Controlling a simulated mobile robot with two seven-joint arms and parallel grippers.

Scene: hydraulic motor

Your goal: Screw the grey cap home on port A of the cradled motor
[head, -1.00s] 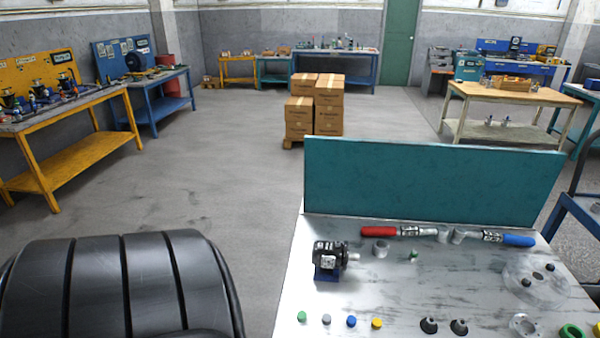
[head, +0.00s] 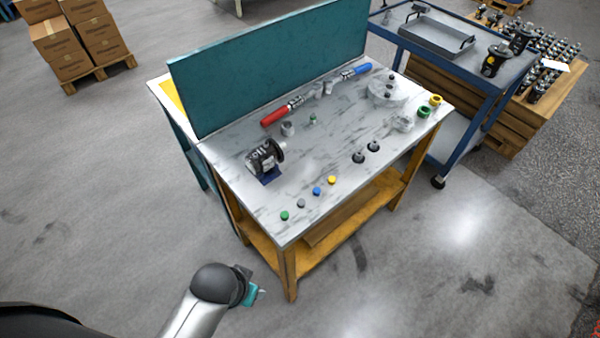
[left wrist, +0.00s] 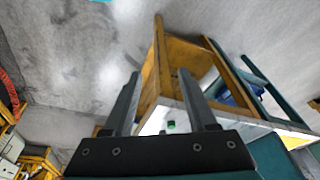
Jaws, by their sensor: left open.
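The grey cap (head: 301,203) sits on the tabletop near its front edge, in a row between a green cap (head: 285,215) and a blue cap (head: 317,191). The dark motor (head: 263,157) rests in a blue cradle (head: 270,177) at the table's left side. Port A is too small to tell. My left arm reaches in at the bottom of the head view, its teal end (head: 251,294) in front of the table and apart from it. In the left wrist view my left gripper (left wrist: 158,80) has its fingers apart and empty. My right gripper is not in view.
A yellow cap (head: 332,180) ends the row. A teal panel (head: 270,65) closes the table's back. A red-handled tool (head: 276,116), a blue-handled tool (head: 361,69) and two dark fittings (head: 366,152) lie on top. A blue cart (head: 455,60) stands at right. Floor in front is clear.

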